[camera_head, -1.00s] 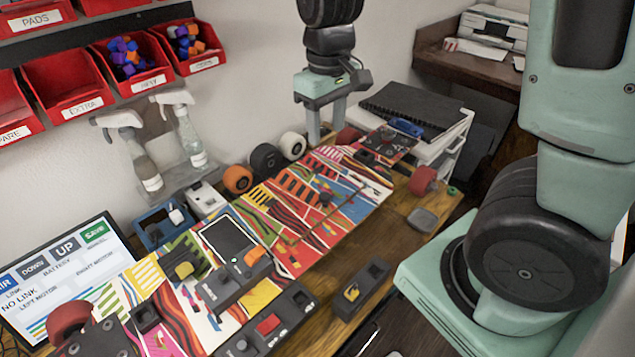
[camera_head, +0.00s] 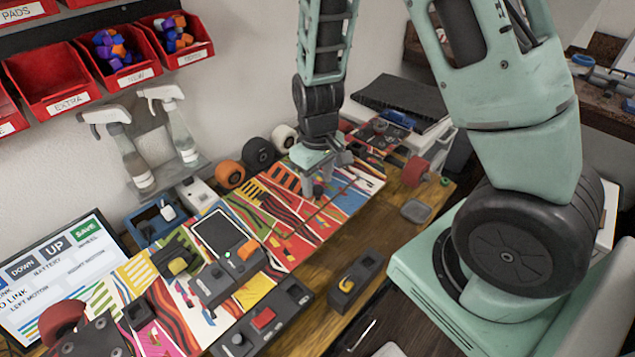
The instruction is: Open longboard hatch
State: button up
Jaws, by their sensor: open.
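The longboard (camera_head: 270,215) lies across the wooden workbench, covered in bright coloured patterns, with red wheels at its ends. A striped part of its deck with thin dark seams, which looks like the hatch (camera_head: 318,222), lies flat near the middle. My gripper (camera_head: 318,190) is open and points down over the far half of the board, its fingertips close to the deck. I cannot tell whether they touch it. The gripper and wrist hide part of the deck beneath and behind them.
A dark device with a screen (camera_head: 219,233) sits on the board. A black box with a yellow part (camera_head: 356,281) stands in front of it. Loose wheels (camera_head: 258,154), spray bottles (camera_head: 176,125) and a blue holder (camera_head: 153,226) line the wall side. A monitor (camera_head: 60,285) stands at left.

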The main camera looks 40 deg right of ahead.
jog(key=shift+f, duration=0.6)
grip_shut()
jog(key=shift+r+p, duration=0.2)
jog(key=shift+p, duration=0.2)
